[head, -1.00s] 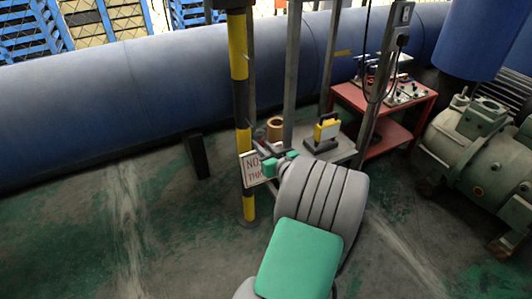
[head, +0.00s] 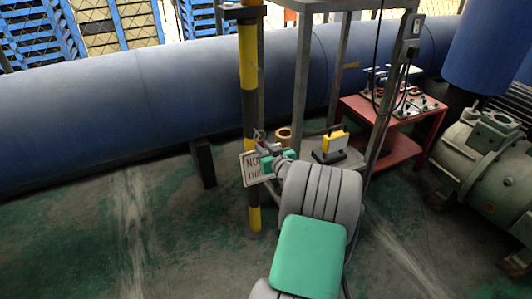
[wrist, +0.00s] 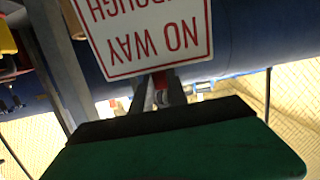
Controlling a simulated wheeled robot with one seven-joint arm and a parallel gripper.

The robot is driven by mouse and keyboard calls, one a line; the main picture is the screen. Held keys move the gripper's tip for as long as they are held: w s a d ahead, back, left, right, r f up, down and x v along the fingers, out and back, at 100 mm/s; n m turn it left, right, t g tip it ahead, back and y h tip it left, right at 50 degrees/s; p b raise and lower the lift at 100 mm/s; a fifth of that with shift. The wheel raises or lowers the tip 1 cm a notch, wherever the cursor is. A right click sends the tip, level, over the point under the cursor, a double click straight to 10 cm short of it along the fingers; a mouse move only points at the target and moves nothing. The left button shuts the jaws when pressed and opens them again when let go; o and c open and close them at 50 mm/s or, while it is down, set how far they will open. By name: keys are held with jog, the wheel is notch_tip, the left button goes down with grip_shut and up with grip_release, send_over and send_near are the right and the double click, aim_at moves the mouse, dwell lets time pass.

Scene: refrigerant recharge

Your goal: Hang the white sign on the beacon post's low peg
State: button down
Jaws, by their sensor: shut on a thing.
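The white sign (head: 252,170) has red lettering and a red border. In the head view it hangs from my gripper (head: 262,146), right against the yellow and black beacon post (head: 248,110). In the wrist view the sign (wrist: 150,35) appears upside down and reads "NO WAY THROUGH". My gripper (wrist: 163,92) is shut at the sign's edge there, on what looks like a small red part. The sign covers a section of the post in the head view. I cannot see the low peg clearly, nor tell whether the sign touches the post.
A grey metal stand (head: 303,80) is just right of the post, with a yellow work lamp (head: 335,141) and a tan roll (head: 284,136) on its lower shelf. A red cart (head: 400,148) and green machinery (head: 480,150) stand further right. A large blue pipe (head: 120,95) runs behind. The floor at left is clear.

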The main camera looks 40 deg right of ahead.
jog(key=shift+w+d, duration=0.1)
jog(key=shift+w, duration=0.15)
jog(key=shift+s+r+b, duration=0.15)
jog(key=shift+s+b, duration=0.1)
jog(key=shift+b, duration=0.15)
dwell(0.7)
jog(key=shift+w, duration=0.1)
jog(key=shift+w+f+b, duration=0.35)
jog(key=shift+w+b, duration=0.05)
jog(key=shift+b, duration=0.2)
jog(key=shift+w+d+f+b, duration=0.1)
jog(key=shift+w+f+b, duration=0.1)
jog(key=shift+b, duration=0.45)
dwell(0.6)
jog(key=c, duration=1.2)
grip_release()
jog(key=shift+s, duration=0.1)
